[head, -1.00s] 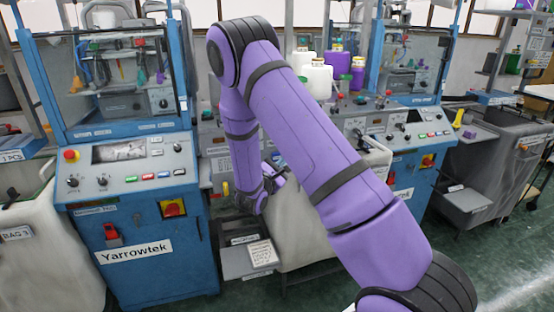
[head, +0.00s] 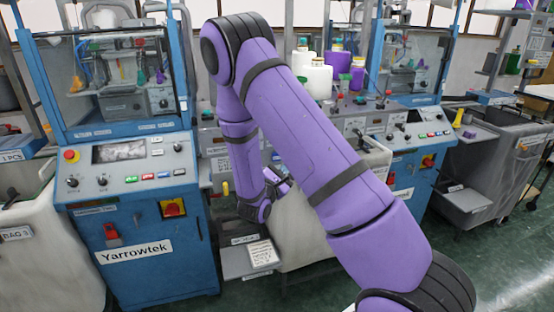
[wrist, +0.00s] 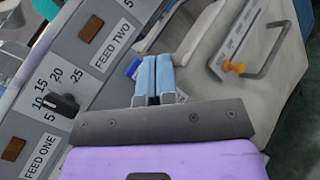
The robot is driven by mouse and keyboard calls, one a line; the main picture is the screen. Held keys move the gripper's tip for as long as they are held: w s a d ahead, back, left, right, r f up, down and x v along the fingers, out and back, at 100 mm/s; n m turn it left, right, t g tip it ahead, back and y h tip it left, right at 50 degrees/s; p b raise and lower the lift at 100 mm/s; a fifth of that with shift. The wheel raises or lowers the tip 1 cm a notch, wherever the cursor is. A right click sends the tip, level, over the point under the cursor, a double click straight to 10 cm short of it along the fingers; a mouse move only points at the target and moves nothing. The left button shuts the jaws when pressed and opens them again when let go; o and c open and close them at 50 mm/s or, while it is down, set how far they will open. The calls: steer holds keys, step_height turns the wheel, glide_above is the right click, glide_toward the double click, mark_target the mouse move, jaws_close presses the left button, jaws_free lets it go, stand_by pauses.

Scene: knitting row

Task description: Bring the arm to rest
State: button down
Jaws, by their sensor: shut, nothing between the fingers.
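My purple arm (head: 318,130) reaches up from the lower right, bends at the top and hangs down in front of the machines in the head view. My gripper (wrist: 153,66) shows in the wrist view as two blue fingers pressed together, with nothing between them. It is beside a grey panel (wrist: 85,60) marked FEED ONE and FEED TWO, with a black dial knob (wrist: 62,103). In the head view the arm hides much of the gripper, and I cannot tell how far the fingers are from the panel.
A blue Yarrowtek machine (head: 150,270) stands at left, another blue machine (head: 418,165) at right. A grey cart (head: 500,165) stands at far right. Green floor (head: 480,275) is open at lower right.

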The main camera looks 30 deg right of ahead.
stand_by(0.3)
steer(key=s+d+r+m+g+y, duration=0.2)
steer(key=s+r+m+g+y, duration=0.2)
steer(key=s+r+m+g, duration=0.95)
steer(key=s+a+r+m+t+y, duration=0.1)
steer(key=s+a+r+t+y, duration=0.3)
steer(key=s+a+r+y, duration=0.2)
steer(key=s+a+r+m+t+y, duration=0.2)
steer(key=s+a+r+t+y, duration=0.3)
steer(key=s+a, duration=0.5)
steer(key=shift+s+r+y, duration=0.85)
steer(key=shift+s+y, duration=0.15)
steer(key=shift+y, duration=0.1)
